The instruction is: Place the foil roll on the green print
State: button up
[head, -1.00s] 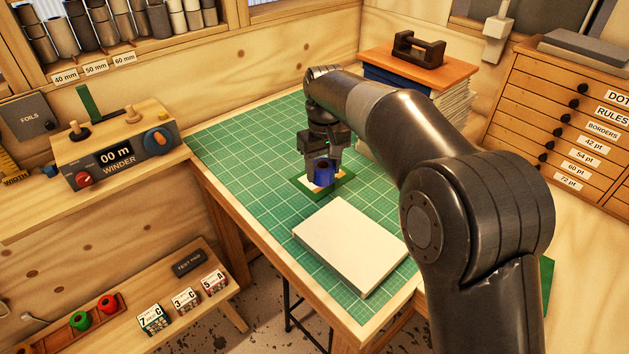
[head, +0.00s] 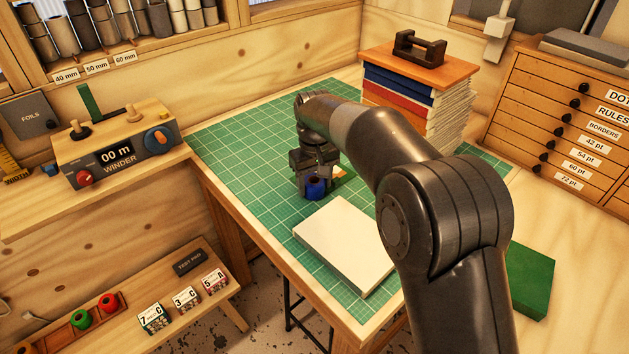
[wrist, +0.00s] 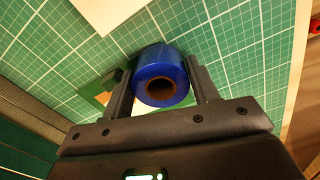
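My gripper (head: 316,182) is shut on a blue foil roll (head: 316,190), with a finger on each side of it. In the wrist view the roll (wrist: 160,72) shows its round end and brown core hole, between the fingertips (wrist: 160,80). The roll is upright over the green cutting mat; I cannot tell whether it touches the mat. The green print (wrist: 97,90), a green-edged card with a paler middle, lies beside the roll, to its left in the wrist view. The gripper hides most of it in the head view.
A thick white slab (head: 345,245) lies on the mat (head: 240,135) in front of the gripper. A stack of books (head: 400,95) under a board stands behind. A winder (head: 115,150) is at the left, and a green block (head: 530,280) at the right. The mat's left part is clear.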

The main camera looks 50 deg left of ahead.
aim_at(315, 180)
jog(key=shift+o, duration=0.4)
notch_tip(315, 180, up, 12)
jog(key=shift+r, duration=0.2)
